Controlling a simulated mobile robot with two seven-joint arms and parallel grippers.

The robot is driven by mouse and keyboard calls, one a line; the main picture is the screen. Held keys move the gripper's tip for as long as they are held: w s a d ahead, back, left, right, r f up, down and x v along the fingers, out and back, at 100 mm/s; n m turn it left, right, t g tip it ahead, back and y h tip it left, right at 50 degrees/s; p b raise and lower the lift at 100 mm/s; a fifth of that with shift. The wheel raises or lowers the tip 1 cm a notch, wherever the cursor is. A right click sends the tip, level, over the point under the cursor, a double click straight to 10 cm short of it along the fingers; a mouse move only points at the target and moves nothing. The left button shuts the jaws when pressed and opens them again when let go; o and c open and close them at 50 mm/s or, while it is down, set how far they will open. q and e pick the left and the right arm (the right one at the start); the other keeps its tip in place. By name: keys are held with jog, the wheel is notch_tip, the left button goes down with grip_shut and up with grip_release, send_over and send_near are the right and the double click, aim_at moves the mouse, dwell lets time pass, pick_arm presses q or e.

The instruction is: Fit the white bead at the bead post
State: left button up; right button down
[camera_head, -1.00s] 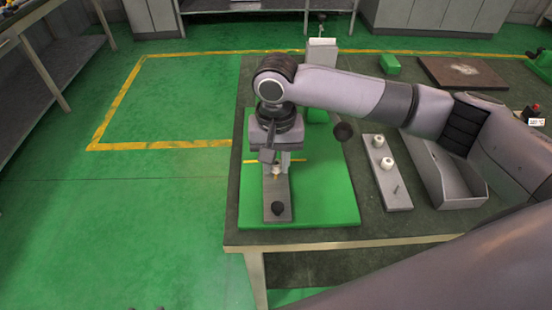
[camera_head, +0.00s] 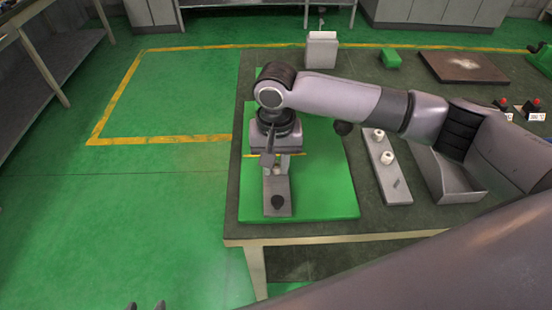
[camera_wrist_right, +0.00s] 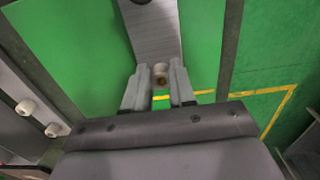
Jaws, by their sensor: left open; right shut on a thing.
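A small white bead (camera_wrist_right: 160,68) sits between the fingertips of my right gripper (camera_wrist_right: 160,82), which is shut on it, in the right wrist view. In the head view this gripper (camera_head: 276,168) points down over a narrow grey metal plate (camera_head: 278,186) on a green mat (camera_head: 325,190).
Right of the mat, a grey strip (camera_head: 383,172) carries two more white beads (camera_head: 387,157) and a short bare pin. An open grey bin (camera_head: 450,185) stands beyond it. A green block (camera_head: 390,59), a brown plate (camera_head: 463,67) and red-buttoned boxes lie farther back.

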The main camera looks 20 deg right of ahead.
aim_at(276, 168)
jog(key=shift+f, duration=0.25)
jog(key=c, duration=0.8)
grip_release()
jog(key=shift+c, duration=0.2)
notch_tip(276, 168, up, 7)
jog(key=shift+r, duration=0.1)
